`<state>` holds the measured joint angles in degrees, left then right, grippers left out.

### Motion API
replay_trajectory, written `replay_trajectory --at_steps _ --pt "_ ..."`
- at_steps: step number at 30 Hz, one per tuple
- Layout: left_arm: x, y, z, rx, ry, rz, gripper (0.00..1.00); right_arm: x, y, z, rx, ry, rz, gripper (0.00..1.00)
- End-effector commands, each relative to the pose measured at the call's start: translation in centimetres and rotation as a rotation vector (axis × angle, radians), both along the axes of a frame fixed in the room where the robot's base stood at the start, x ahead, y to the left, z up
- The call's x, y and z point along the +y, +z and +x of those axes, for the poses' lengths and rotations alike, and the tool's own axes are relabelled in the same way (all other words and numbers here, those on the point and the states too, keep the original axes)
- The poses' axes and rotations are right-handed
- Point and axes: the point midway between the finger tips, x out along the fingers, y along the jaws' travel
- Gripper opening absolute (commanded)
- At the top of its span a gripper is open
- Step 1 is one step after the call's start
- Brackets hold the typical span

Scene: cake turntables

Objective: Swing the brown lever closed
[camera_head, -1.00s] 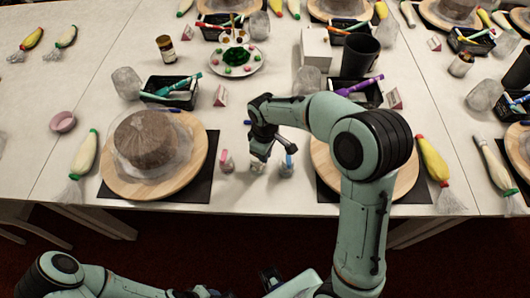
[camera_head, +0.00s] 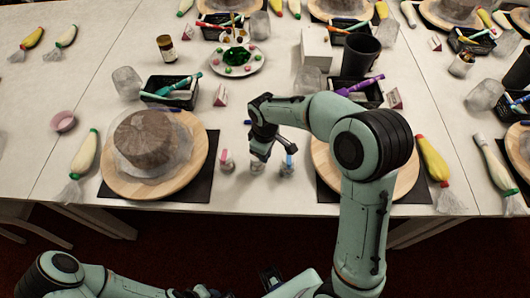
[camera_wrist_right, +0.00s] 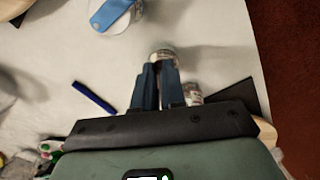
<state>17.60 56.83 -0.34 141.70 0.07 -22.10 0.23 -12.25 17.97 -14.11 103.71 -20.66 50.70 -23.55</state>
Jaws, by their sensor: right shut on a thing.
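Three small jars stand in a row near the table's front edge: one with a pinkish-red top (camera_head: 227,160), a middle one (camera_head: 257,165), and one with a blue lever (camera_head: 287,164). My right gripper (camera_head: 261,155) points down at the middle jar. In the right wrist view its dark fingers (camera_wrist_right: 158,78) are close together at the top of this jar (camera_wrist_right: 163,53). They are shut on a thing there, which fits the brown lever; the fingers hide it. The blue lever (camera_wrist_right: 111,13) shows at the top. The left arm lies low in the head view; its jaws are unclear.
A cake on a round wooden turntable (camera_head: 182,183) stands to the left. Another turntable (camera_head: 405,180) is partly behind my right arm. Black trays (camera_head: 178,100), a plate of sweets (camera_head: 237,70) and a dark cup (camera_head: 360,58) stand farther back.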

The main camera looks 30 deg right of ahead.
Motion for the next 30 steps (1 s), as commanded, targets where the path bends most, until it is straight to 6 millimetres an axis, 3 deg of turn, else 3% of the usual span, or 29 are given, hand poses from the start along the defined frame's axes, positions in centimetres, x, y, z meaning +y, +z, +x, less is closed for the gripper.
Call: replay_trajectory --at_steps 5,6,8,20,23,30 --pt "0.0 0.0 0.0 0.000 0.000 0.000 0.43 0.0 0.0 0.0 0.000 0.000 0.000 0.00" --pt "0.0 0.0 0.0 0.000 0.000 0.000 0.43 0.0 0.0 0.0 0.000 0.000 0.000 0.17" --pt "0.0 0.0 0.0 0.000 0.000 0.000 0.43 0.0 0.0 0.0 0.000 0.000 0.000 0.36" --pt "0.0 0.1 0.1 0.000 0.000 0.000 0.43 0.0 0.7 0.1 -0.003 0.000 0.001 0.37" --pt "0.0 0.3 0.1 -0.002 0.000 0.001 0.43 0.0 2.2 0.1 -0.006 0.000 0.000 0.37" --pt "0.0 1.0 0.5 -0.006 0.000 0.000 0.43 0.1 7.7 0.1 -0.008 -0.001 0.001 0.37"
